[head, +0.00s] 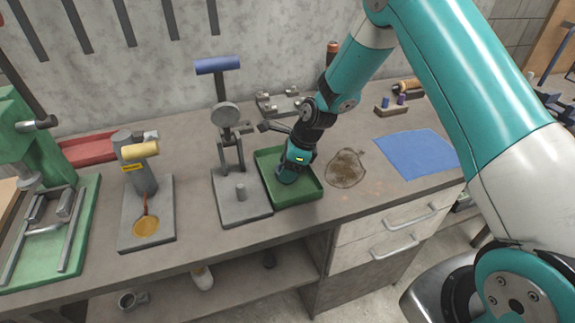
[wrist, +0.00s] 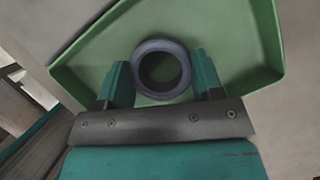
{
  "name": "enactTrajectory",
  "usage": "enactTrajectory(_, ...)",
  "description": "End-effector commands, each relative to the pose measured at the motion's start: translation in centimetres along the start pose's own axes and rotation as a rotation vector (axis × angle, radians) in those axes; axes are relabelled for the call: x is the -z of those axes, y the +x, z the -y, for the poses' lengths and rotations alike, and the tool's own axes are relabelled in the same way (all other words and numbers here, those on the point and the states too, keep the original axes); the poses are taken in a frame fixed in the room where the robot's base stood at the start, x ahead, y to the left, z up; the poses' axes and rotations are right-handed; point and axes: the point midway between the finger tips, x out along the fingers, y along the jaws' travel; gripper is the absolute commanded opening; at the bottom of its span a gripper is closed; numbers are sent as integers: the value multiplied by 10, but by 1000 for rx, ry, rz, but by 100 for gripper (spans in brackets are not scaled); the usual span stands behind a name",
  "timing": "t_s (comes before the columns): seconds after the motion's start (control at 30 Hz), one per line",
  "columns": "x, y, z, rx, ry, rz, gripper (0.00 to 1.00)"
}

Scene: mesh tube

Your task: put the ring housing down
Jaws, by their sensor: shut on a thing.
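The ring housing (wrist: 161,45) is a dark grey ring with an open round bore, seen in the wrist view between my gripper's two teal fingers. My gripper (wrist: 161,78) is shut on it. Below it is the green tray (wrist: 262,40), whose floor shows through the bore. In the head view my gripper (head: 288,178) points down over the left part of the green tray (head: 310,194). The ring housing is hidden there behind the gripper. I cannot tell whether the ring touches the tray floor.
Left of the tray stands a press with a blue handle (head: 217,65) on a grey base plate (head: 240,208). A grey metal fixture (head: 279,103) is behind. The bench's front edge is close to the tray.

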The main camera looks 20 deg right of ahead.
Motion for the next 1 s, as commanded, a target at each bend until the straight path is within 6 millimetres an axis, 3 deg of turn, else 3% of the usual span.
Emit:
enactTrajectory(0.33,1,4,0,1,0,1,28)
enactTrajectory(0.37,1,3,0,0,0,1,65)
enactTrajectory(0.47,1,3,0,0,0,1,86)
enactTrajectory(0.8,0,-2,0,2,0,1,86)
enactTrajectory(1.0,0,-34,1,6,1,3,86)
